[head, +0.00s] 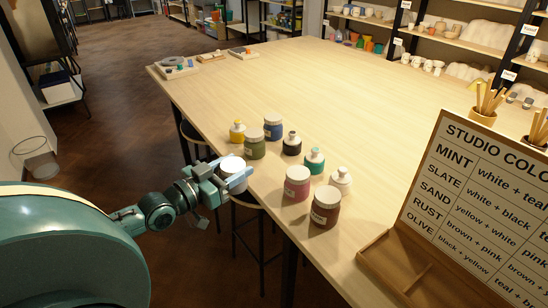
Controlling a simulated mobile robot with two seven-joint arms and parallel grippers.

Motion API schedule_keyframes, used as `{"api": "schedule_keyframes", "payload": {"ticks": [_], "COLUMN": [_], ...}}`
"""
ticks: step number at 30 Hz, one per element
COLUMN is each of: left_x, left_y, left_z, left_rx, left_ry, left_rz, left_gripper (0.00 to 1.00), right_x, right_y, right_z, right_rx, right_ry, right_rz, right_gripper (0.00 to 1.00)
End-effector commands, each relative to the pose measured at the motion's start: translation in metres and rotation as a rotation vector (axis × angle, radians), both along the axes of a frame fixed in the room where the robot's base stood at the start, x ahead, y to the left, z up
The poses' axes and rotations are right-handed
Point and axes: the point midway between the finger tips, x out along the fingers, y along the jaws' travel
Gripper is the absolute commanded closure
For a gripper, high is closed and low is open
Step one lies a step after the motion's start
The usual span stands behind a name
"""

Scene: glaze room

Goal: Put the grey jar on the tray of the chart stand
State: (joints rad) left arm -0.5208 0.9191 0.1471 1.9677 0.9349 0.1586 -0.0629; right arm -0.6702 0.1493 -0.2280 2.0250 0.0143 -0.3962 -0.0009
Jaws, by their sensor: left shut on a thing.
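My left gripper (237,178) is shut on a pale grey jar (232,164) at the left edge of the table. The jar looks upright; its lower part is hidden by the gripper fingers, and I cannot tell whether it touches the table. The chart stand (480,190) stands at the right, with a board headed "STUDIO COLO…" cut off by the picture edge. Its wooden tray (392,262) runs along the foot of the board, has a low divider, and its visible part is empty. My right gripper is not in view.
Near the held jar stand a green jar (254,146), a blue jar (273,128), a pink jar (297,184), a brown jar (325,207) and several small bottles, including a white one (341,181). Brush pots (482,116) stand behind the chart. The table's middle (340,110) is clear.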

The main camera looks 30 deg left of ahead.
Motion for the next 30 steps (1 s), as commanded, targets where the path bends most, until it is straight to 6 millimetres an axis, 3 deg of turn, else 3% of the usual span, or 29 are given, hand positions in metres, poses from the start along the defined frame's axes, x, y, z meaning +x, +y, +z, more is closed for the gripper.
{"api": "schedule_keyframes", "payload": {"ticks": [15, 27, 30], "left_x": [0.093, 0.130, 0.128], "left_y": [-0.021, -0.029, -0.028], "left_z": [0.003, 0.003, -0.020], "left_rx": [-0.002, -0.001, 0.005], "left_ry": [-0.007, -0.006, 0.002], "left_rz": [0.001, 0.001, 0.000], "left_gripper": [0.80, 0.80, 0.80], "right_x": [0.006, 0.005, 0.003], "right_y": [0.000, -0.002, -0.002], "right_z": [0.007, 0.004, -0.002], "right_rx": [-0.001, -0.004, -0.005], "right_ry": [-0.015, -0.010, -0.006], "right_rz": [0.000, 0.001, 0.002], "right_gripper": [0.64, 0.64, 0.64]}}
